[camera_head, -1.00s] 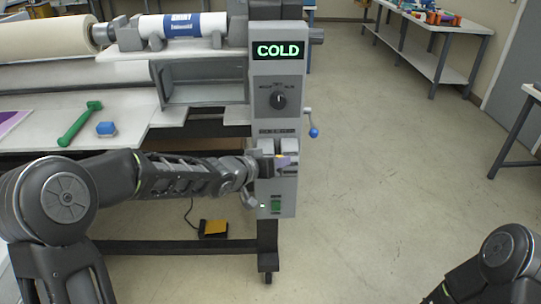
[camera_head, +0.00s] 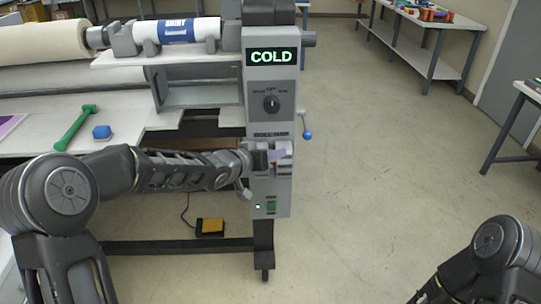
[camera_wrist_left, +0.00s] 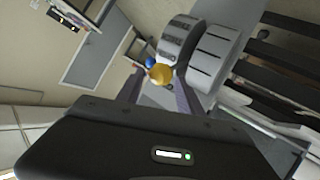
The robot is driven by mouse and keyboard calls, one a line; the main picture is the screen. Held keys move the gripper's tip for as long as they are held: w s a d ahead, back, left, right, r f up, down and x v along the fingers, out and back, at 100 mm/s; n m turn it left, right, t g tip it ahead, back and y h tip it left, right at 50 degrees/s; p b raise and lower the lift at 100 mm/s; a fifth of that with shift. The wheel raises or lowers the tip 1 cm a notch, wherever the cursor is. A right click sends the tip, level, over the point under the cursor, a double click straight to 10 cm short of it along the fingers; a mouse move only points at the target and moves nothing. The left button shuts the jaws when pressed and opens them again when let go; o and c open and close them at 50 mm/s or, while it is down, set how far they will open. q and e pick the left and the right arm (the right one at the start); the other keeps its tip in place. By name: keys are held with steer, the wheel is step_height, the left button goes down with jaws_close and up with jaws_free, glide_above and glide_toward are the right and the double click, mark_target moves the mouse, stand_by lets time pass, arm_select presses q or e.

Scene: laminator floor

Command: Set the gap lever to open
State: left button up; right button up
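The grey control post (camera_head: 256,183) of the laminator carries a green "COLD" display and a dial. Below a small label sit two rounded, slotted grey blocks, seen close in the left wrist view (camera_wrist_left: 213,58). A yellow ball knob (camera_wrist_left: 160,74), which looks like the gap lever's end, shows beside these blocks. My left gripper (camera_wrist_left: 158,95) is at the post with its fingers apart, one on each side of the knob; I cannot tell whether they touch it. In the head view my left gripper (camera_head: 276,156) hides the lever. My right gripper is out of view; only that arm shows.
A blue-knobbed crank (camera_head: 307,134) sticks out at the post's right side. A green tool (camera_head: 75,127) and a blue block (camera_head: 102,132) lie on the laminator table. A yellow pedal (camera_head: 210,226) is on the floor. The floor right of the post is clear.

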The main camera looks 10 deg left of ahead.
arm_select(q)
steer(key=shift+o, duration=0.6)
steer(key=shift+f, duration=0.1)
steer(key=shift+s, duration=0.1)
steer(key=p+v, duration=0.1)
steer(key=v, duration=0.6)
steer(key=shift+s, duration=0.3)
steer(key=shift+a, duration=0.15)
